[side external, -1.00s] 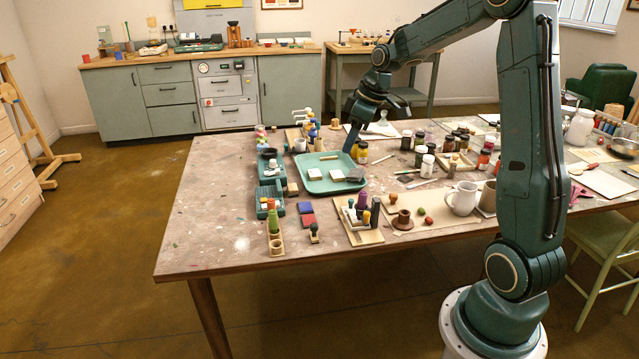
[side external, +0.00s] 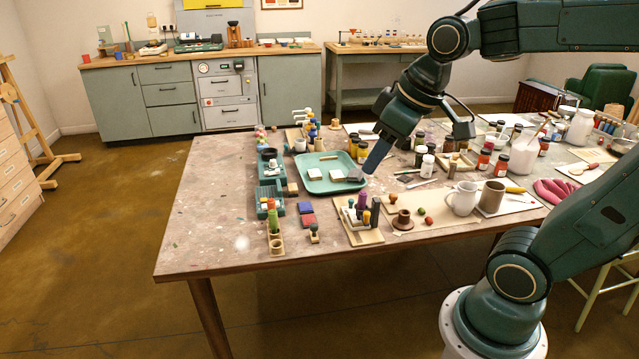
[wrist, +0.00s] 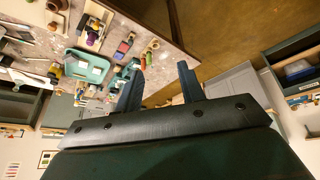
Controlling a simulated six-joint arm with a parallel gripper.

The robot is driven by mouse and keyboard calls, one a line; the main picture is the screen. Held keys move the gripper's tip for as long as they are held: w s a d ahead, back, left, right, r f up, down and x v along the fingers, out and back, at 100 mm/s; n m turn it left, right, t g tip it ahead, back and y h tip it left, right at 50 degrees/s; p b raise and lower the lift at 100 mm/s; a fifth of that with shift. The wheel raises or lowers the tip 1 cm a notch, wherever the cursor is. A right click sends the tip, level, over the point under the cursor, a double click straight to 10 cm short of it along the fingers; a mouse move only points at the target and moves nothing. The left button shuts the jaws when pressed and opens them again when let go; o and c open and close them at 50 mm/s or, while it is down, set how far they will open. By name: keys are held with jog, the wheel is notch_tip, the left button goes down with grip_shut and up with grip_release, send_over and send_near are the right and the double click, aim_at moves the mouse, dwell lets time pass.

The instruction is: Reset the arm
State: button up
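My gripper (side external: 371,164) hangs above the paint-marked table (side external: 210,230), with its dark blue fingers tilted down to the left. In the side view it overlaps the right edge of the green tray (side external: 313,187); its exact height above the table is hard to tell. In the wrist view my gripper (wrist: 161,69) shows two fingers well apart with nothing between them. The tray (wrist: 101,68) also shows in the wrist view, beyond the fingers to the left. It holds a few small flat blocks.
A stamp rack (side external: 362,236), a white jug (side external: 461,199) and a brown cup (side external: 490,198) stand near the front of the table. Several jars, including a white-capped one (side external: 427,161), crowd behind. The table's front left area is clear.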

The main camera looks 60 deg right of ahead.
jog(key=s+a+f+m, duration=0.1)
jog(key=s+a, duration=0.1)
jog(key=s, duration=0.5)
jog(key=shift+a+f+t, duration=0.25)
jog(key=shift+a+t, duration=0.05)
